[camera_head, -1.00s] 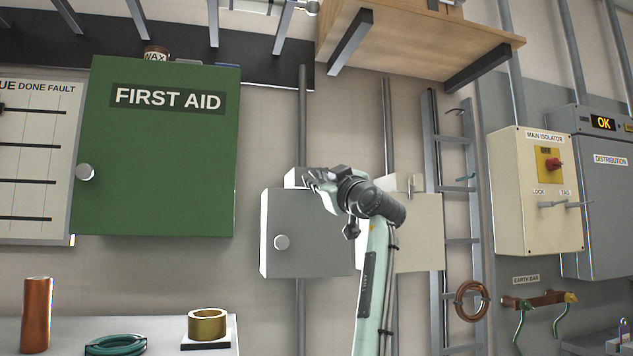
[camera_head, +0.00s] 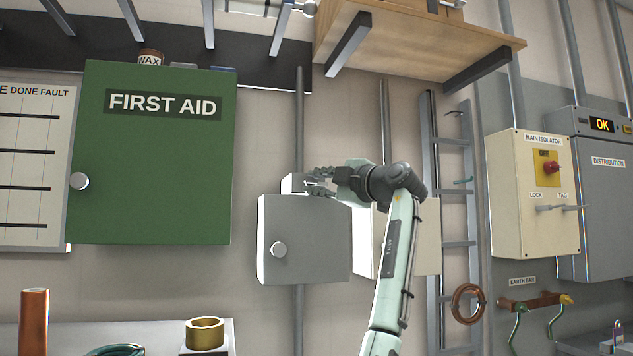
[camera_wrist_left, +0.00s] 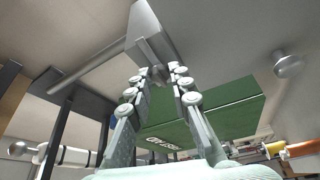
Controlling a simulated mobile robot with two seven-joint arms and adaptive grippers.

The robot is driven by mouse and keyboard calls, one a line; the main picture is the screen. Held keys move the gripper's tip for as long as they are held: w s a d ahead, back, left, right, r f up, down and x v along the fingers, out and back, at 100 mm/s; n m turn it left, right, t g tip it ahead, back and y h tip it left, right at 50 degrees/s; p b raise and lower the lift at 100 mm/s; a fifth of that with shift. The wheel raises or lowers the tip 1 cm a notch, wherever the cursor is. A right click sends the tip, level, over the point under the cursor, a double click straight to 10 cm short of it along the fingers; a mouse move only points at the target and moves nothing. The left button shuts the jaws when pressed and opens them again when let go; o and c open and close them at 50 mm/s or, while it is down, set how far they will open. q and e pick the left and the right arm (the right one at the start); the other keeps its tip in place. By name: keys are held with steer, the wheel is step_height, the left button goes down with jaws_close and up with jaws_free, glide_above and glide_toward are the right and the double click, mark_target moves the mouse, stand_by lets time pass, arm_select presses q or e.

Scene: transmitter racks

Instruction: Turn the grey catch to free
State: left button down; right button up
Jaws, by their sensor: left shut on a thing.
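My left gripper (camera_head: 314,181) reaches in from the right, above the grey box, its fingers pointing left at a small pale grey housing (camera_head: 292,184). In the left wrist view the fingertips (camera_wrist_left: 161,70) are closed around a small grey piece, which looks like the grey catch (camera_wrist_left: 157,76). It sticks out from the housing (camera_wrist_left: 152,34). The fingers hide much of the catch, and its exact angle cannot be told. In the head view I cannot make the catch out apart from the fingers. My right gripper is out of view.
A grey box (camera_head: 303,230) with a round knob (camera_head: 278,249) is just below the gripper. A green first aid cabinet (camera_head: 155,170) hangs to the left. A wooden shelf (camera_head: 430,45) overhangs above. The main isolator box (camera_head: 530,200) is at the right.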

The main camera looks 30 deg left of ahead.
arm_select(q)
steer(key=shift+n, duration=0.3)
stand_by(0.4)
steer(key=c, duration=1.4)
jaws_free()
steer(key=shift+o, duration=0.2)
steer(key=shift+d, duration=0.1)
steer(key=v, duration=1.2)
steer(key=shift+r, duration=0.25)
